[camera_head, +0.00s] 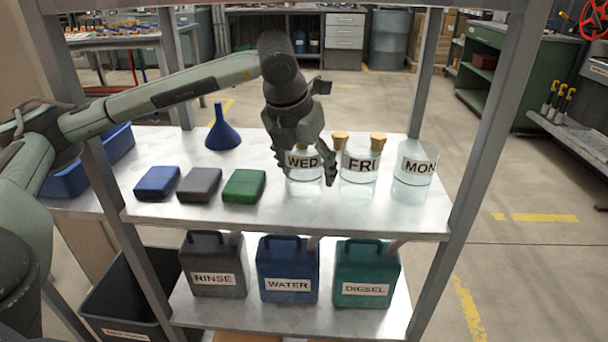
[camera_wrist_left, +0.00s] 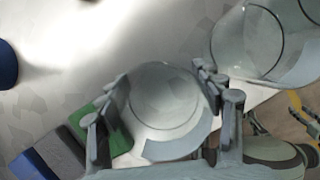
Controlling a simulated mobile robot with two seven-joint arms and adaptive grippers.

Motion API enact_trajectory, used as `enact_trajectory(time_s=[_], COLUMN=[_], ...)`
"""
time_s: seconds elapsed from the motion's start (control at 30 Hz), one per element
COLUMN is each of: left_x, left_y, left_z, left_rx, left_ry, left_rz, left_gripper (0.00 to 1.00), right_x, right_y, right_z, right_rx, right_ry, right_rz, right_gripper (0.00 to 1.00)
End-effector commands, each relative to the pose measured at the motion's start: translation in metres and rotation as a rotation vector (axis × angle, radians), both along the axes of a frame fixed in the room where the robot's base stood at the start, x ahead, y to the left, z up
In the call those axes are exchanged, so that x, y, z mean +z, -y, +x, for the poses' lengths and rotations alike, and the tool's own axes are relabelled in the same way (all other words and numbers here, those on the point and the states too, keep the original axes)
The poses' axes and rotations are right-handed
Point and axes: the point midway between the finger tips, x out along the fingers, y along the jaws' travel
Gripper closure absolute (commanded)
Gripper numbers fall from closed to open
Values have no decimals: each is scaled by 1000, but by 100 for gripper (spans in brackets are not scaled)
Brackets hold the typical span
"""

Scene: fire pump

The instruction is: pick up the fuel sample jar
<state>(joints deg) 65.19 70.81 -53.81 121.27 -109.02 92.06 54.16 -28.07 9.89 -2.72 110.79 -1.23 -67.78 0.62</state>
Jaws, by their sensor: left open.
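Three clear glass jars stand in a row on the upper shelf, labelled WED (camera_head: 303,180), FRI (camera_head: 358,177) and MON (camera_head: 412,182). Which of them is the fuel sample jar is not marked. My left gripper (camera_head: 306,165) is open at the WED jar and hides part of its top in the head view. In the left wrist view my left gripper (camera_wrist_left: 160,118) has its fingers on either side of a round, open-topped glass jar (camera_wrist_left: 165,100). I cannot tell whether they touch it. Another jar (camera_wrist_left: 262,45) is close by, outside the fingers.
Two corks (camera_head: 340,140) show near the FRI jar. Blue (camera_head: 157,182), grey (camera_head: 200,184) and green (camera_head: 244,185) blocks lie left of the jars. A blue funnel (camera_head: 222,133) stands behind them. Cans marked RINSE, WATER and DIESEL (camera_head: 366,275) stand below. Shelf posts flank the shelf.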

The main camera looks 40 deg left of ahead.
Motion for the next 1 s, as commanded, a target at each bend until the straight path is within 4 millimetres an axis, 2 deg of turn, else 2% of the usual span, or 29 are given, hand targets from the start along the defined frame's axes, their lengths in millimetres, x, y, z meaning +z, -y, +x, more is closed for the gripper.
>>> enact_trajectory(time_s=[0.27,0.63,1.0], left_x=[-3,-3,0], left_y=[0,0,-2], left_z=[2,1,2], left_rx=[0,0,0], left_ry=[2,1,2], left_rz=[-1,-1,-1], left_gripper=[33,78,78], right_x=[4,3,4], right_y=[1,0,0], right_z=[0,0,1], right_rx=[-1,0,0], right_ry=[1,0,3], right_rz=[-3,-2,-2], right_gripper=[60,60,60])
